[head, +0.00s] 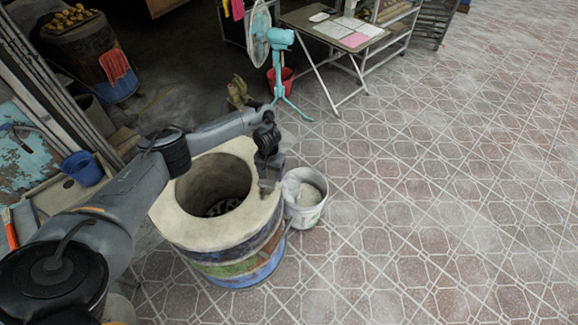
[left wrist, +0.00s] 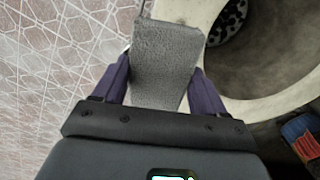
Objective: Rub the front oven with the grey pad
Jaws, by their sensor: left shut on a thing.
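The front oven (head: 225,238) is a painted barrel with a thick pale rim and a deep round opening, low in the middle of the head view. In the left wrist view its rim (left wrist: 268,107) and the grate inside show at the right. My left gripper (head: 268,180) is over the right side of the rim, pointing down. It is shut on the grey pad (left wrist: 165,55), a rough rectangular block between the two purple fingers. The pad overlaps the rim's outer edge in the wrist view; I cannot tell whether it touches. My right gripper is out of view.
A white bucket (head: 305,198) with pale contents stands close against the oven's right side. A teal fan (head: 281,60), a red bucket (head: 281,80) and a folding table (head: 335,28) are behind. A second barrel oven (head: 88,55) is at the back left. The tiled floor at right is clear.

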